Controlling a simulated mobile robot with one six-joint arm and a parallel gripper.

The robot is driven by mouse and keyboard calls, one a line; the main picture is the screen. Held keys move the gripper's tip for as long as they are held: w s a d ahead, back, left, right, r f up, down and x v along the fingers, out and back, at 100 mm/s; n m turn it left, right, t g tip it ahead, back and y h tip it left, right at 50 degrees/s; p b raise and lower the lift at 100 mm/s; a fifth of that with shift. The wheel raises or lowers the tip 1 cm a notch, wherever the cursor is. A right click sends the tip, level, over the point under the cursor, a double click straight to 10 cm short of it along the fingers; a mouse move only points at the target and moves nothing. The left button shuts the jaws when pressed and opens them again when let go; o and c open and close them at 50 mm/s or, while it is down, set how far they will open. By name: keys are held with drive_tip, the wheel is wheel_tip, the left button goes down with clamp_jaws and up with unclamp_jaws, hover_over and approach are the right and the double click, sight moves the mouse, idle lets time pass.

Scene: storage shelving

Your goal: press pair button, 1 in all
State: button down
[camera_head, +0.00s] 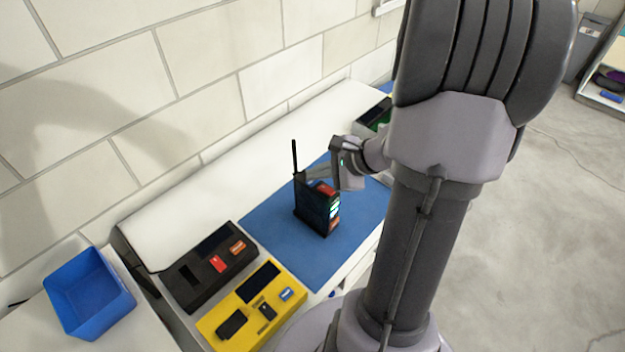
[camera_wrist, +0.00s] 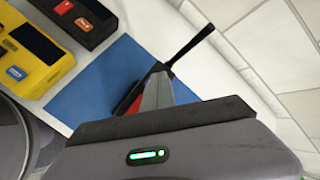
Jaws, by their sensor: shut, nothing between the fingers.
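A black box-shaped device (camera_head: 312,212) with an upright antenna (camera_head: 294,158) stands on a blue mat (camera_head: 270,240). It has a red patch on top, and lit green marks and an orange-red patch on its side. My gripper (camera_head: 308,177) is shut and empty, its fingertips at the top of the device near the antenna; I cannot tell if they touch. In the wrist view, the shut fingers (camera_wrist: 160,80) cover most of the device, leaving the antenna (camera_wrist: 190,45) and a red strip visible. Which mark is the pair button is unclear.
A black case (camera_head: 205,285) and a yellow case (camera_head: 232,322) with coloured buttons lie at the mat's lower left. A blue bin (camera_head: 90,295) stands farther left. Another dark device (camera_head: 374,115) sits behind my arm. A block wall runs behind the white bench.

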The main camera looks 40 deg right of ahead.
sight(316, 182)
drive_tip(key=shift+r, duration=0.15)
drive_tip(key=shift+r+p, duration=0.5)
drive_tip(key=shift+r, duration=0.1)
drive_tip(key=shift+r, duration=0.1)
drive_tip(key=shift+r+p, duration=1.9)
drive_tip(key=shift+r, duration=0.55)
